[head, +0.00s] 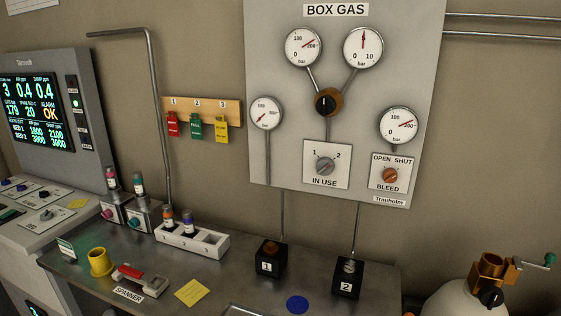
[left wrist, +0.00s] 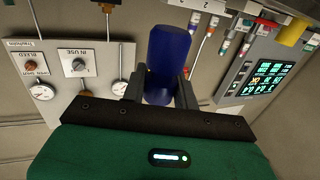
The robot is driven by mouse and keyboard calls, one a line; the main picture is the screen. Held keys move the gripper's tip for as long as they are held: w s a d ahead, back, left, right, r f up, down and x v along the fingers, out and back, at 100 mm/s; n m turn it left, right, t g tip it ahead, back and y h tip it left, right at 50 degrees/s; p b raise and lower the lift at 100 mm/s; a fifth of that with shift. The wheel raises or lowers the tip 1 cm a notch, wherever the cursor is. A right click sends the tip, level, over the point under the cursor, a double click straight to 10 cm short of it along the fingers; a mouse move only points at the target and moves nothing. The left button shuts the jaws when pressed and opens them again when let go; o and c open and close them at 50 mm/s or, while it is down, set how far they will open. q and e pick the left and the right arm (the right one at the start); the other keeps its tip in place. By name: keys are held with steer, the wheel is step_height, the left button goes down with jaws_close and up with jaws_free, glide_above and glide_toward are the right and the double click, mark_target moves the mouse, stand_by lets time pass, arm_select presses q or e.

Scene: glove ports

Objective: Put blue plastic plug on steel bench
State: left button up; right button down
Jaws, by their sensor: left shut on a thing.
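A blue plastic plug (left wrist: 168,52), a dark blue cylinder, is between the fingers of my left gripper (left wrist: 161,84) in the left wrist view. The gripper is shut on it, and the fingers hide part of its sides. The plug appears held clear of any surface. The steel bench (head: 228,275) runs along the wall in the head view. My right gripper is in neither view.
Bare steel lies between the note and block 1.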

arm_select(q)
steer(key=shift+y, duration=0.3)
steer(key=shift+s+a+f, duration=0.1)
steer(key=shift+s+f, duration=0.2)
steer(key=shift+s, duration=0.35)
steer(key=shift+s+a+f, duration=0.15)
steer(key=shift+s+f, duration=0.1)
steer(key=shift+s, duration=0.45)
steer(key=shift+s+a+f, duration=0.1)
steer(key=shift+s+f, duration=0.2)
steer(key=shift+s, duration=0.35)
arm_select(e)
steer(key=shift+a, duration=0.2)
arm_select(q)
steer(key=shift+w, duration=0.1)
